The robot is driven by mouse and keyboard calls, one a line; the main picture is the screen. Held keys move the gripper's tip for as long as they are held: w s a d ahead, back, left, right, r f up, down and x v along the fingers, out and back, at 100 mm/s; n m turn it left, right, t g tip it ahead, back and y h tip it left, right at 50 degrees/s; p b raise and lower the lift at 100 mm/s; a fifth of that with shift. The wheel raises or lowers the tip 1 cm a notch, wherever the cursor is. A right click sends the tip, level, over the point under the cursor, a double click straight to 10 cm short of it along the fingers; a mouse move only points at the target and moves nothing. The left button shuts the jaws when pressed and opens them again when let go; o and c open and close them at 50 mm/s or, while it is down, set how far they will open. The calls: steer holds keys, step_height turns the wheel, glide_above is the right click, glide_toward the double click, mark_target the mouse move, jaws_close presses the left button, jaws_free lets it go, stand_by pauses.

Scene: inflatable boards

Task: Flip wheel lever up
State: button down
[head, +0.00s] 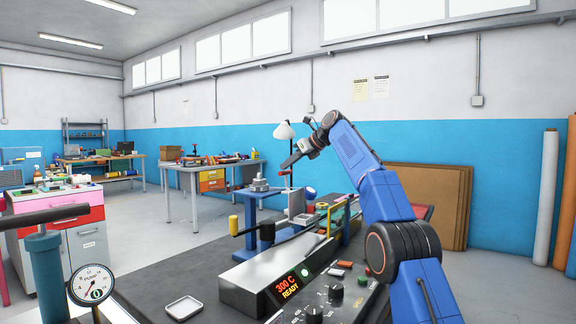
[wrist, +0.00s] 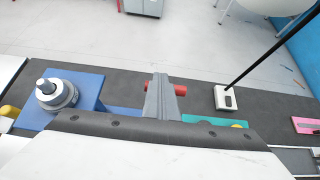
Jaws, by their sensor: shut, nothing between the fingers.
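A blue stand (head: 262,205) in the head view carries a grey round stepped piece (head: 260,184). In the wrist view the same grey piece (wrist: 57,93) sits on a blue plate at the left. A dark lever with a yellow knob (head: 233,224) sticks out left of the stand; a yellow end (wrist: 9,111) shows at the wrist view's left edge. I cannot tell which part is the wheel lever. My gripper (head: 288,167) is shut and empty, raised above the bench. In the wrist view its grey fingers (wrist: 160,98) partly cover a red cylinder (wrist: 180,90).
A lamp (head: 284,131) stands close to my gripper; its white base (wrist: 226,98) shows right of the fingers. A metal box with a lit display (head: 289,284) and several knobs fill the near bench. A white tray (head: 184,307) lies left on the dark bench top.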

steer(key=shift+f, duration=0.25)
steer(key=v, duration=1.7)
steer(key=shift+s+d+r, duration=0.2)
steer(key=shift+r, duration=0.05)
